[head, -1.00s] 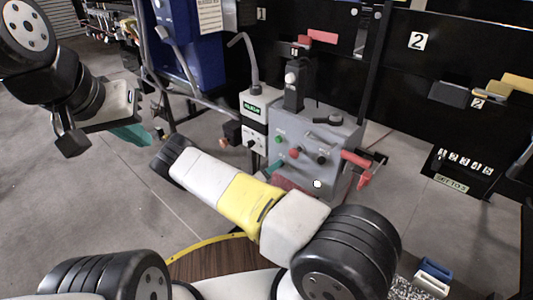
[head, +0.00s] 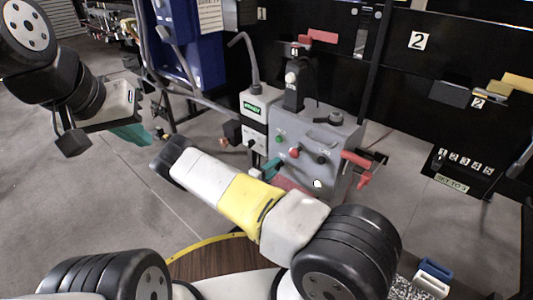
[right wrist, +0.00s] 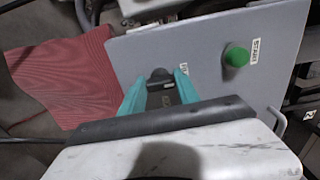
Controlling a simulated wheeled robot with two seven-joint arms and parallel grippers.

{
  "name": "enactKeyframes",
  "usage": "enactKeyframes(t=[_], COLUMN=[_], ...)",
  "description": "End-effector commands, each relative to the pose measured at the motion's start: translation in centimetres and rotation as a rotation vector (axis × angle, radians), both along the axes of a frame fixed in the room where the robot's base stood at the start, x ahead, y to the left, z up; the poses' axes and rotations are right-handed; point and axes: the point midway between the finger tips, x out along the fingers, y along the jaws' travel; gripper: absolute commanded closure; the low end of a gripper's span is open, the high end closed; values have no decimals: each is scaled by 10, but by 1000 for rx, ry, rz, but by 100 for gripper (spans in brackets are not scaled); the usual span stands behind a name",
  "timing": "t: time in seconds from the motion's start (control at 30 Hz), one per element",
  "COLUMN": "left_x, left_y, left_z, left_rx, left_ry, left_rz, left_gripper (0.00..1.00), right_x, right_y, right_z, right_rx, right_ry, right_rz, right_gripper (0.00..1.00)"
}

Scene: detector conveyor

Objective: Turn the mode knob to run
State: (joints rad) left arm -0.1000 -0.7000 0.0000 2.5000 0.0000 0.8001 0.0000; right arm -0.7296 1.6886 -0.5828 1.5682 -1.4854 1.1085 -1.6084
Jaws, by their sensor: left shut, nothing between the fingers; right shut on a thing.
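The grey control box (head: 335,135) stands right of centre in the head view. My right gripper (head: 269,168) reaches its left side, with the arm hiding part of the panel there. In the right wrist view its teal fingers (right wrist: 160,85) are shut on a small black knob (right wrist: 160,75), taken as the mode knob. The knob's label is mostly hidden, so its setting cannot be read. A green START button (right wrist: 237,57) is to the right of the knob. My left gripper (head: 132,135) is shut and empty, far to the left of the box.
A white box with a green label (head: 251,107) stands against the control box's left. A red button (head: 294,153) and red handles (head: 358,160) are on or beside the grey box. Red ribbed material (right wrist: 65,80) lies left of the panel. Open floor is at left.

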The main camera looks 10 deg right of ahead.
Motion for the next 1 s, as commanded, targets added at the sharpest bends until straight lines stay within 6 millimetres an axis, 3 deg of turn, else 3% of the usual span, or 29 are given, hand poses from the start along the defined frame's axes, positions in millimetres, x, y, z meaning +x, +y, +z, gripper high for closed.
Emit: enactKeyframes(t=[0.4,0.43,0.53,0.87,1.0], left_x=[0,0,0,0,0], left_y=[0,0,0,0,0], left_z=[0,0,0,0,0], left_rx=[0,0,0,0,0], left_ry=[0,0,0,0,0], left_rz=[0,0,0,0,0], left_gripper=[100,100,100,100,100], right_x=[0,0,0,-1,-8], right_y=[2,2,2,2,13], right_z=[-1,-1,-1,0,-1], right_rx=[-4,-4,-4,-4,-3], right_ry=[10,10,8,7,8], right_rz=[4,4,3,2,3], right_gripper=[100,60,40,40,40])
